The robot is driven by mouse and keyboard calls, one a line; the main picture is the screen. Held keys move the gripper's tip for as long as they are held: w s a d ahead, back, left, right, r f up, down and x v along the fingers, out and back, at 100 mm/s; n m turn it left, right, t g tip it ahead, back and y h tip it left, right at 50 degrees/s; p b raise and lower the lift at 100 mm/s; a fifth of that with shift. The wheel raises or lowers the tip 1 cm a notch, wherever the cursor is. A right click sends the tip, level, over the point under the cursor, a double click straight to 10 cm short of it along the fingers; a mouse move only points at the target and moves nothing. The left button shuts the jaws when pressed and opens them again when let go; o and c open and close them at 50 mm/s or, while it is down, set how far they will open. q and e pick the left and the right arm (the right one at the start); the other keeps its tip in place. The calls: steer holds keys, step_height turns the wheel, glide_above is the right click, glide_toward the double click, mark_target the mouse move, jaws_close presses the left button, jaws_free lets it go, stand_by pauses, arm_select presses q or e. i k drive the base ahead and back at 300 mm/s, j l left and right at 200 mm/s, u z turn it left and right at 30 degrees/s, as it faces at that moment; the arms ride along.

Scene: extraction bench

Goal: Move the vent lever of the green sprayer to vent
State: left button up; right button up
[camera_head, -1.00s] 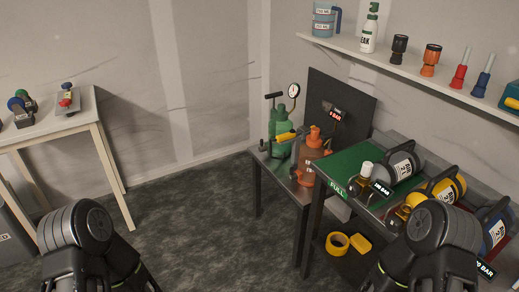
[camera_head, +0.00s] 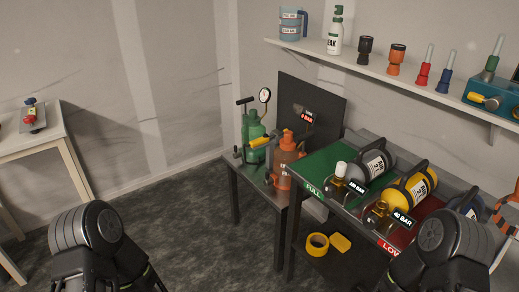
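The green sprayer (camera_head: 253,135) stands at the back left of the bench, with a black pump handle and a round white gauge (camera_head: 264,96) on top. A yellow lever (camera_head: 260,142) shows at its front; its exact setting is too small to tell. An orange sprayer (camera_head: 285,162) stands just right of it, partly in front. My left arm (camera_head: 97,235) is at the bottom left and my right arm (camera_head: 450,240) at the bottom right, both far from the sprayer. The fingertips of both grippers are out of view.
A bench with a green top (camera_head: 322,170) holds grey and yellow cylinders (camera_head: 411,188) with pressure labels. Yellow rings (camera_head: 317,243) lie on its lower shelf. A wall shelf (camera_head: 380,72) carries bottles and nozzles. A side table (camera_head: 55,138) stands left. The floor between is clear.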

mark_target(238, 154)
steer(key=i+j+z, duration=0.15)
steer(key=j+z, duration=0.15)
steer(key=i+j+z, duration=0.25)
steer(key=j+z, duration=0.3)
steer(key=i+j+z, duration=0.1)
steer(key=j, duration=0.8)
steer(key=i+j, duration=0.2)
steer(key=j, duration=0.65)
steer(key=i+j+z, duration=0.15)
steer(key=j, duration=0.75)
steer(key=i+j, duration=0.1)
steer(key=j, duration=0.8)
steer(key=j+z, duration=0.15)
steer(key=j, duration=0.75)
steer(key=i, duration=0.05)
